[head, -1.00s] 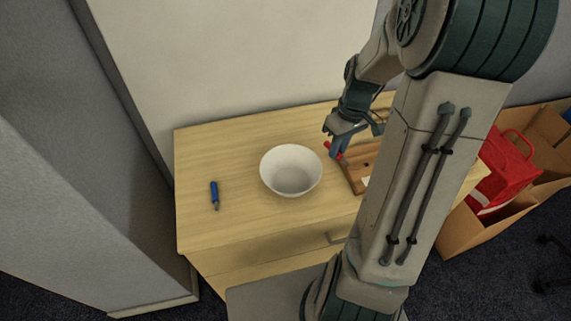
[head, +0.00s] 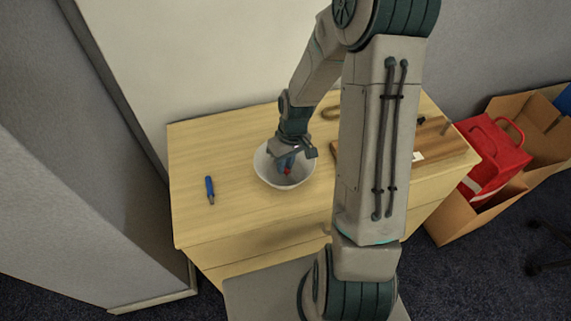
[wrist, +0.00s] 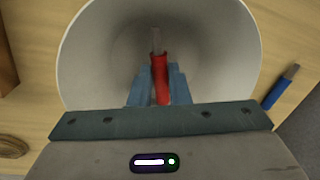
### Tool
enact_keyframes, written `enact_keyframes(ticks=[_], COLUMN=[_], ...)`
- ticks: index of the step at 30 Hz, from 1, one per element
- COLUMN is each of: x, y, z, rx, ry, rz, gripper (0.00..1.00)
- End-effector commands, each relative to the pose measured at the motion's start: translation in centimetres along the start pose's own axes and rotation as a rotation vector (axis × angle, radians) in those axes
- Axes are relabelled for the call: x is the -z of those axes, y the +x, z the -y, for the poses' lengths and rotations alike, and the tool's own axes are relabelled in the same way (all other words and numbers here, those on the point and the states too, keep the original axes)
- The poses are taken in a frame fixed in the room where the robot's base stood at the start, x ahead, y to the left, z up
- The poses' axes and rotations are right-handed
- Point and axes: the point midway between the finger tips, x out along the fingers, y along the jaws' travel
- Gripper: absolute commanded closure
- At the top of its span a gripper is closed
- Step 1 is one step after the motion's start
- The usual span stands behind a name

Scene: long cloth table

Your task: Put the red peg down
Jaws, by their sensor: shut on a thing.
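The red peg (wrist: 160,72) is a short red cylinder with a grey tip. It is held between the blue fingers of my gripper (wrist: 158,88). I cannot tell whether the peg touches the bowl's inside.
A blue peg-like tool (head: 210,190) lies left of the bowl on the wooden table (head: 235,220). A brown wooden board (head: 430,145) lies at the right, partly behind my arm. A cardboard box with a red bag (head: 492,155) stands beyond the table's right end.

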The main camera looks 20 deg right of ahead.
Motion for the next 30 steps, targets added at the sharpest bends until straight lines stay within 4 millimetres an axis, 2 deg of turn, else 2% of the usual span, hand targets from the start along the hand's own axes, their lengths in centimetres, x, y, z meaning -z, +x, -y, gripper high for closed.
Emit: enact_keyframes(ticks=[3, 15, 16, 18, 30], x=[-0.03, -0.01, 0.00, -0.01, -0.07], y=[0.83, 1.39, 1.23, 1.20, 0.99], z=[-0.10, -0.24, -0.21, -0.22, -0.20], rx=[0.001, 0.000, 0.000, 0.000, 0.000], ry=[-0.001, -0.001, -0.001, -0.001, 0.000], rz=[0.001, 0.000, -0.001, 0.000, 0.001], gripper=[1.00, 1.00, 0.76, 0.62, 0.62])
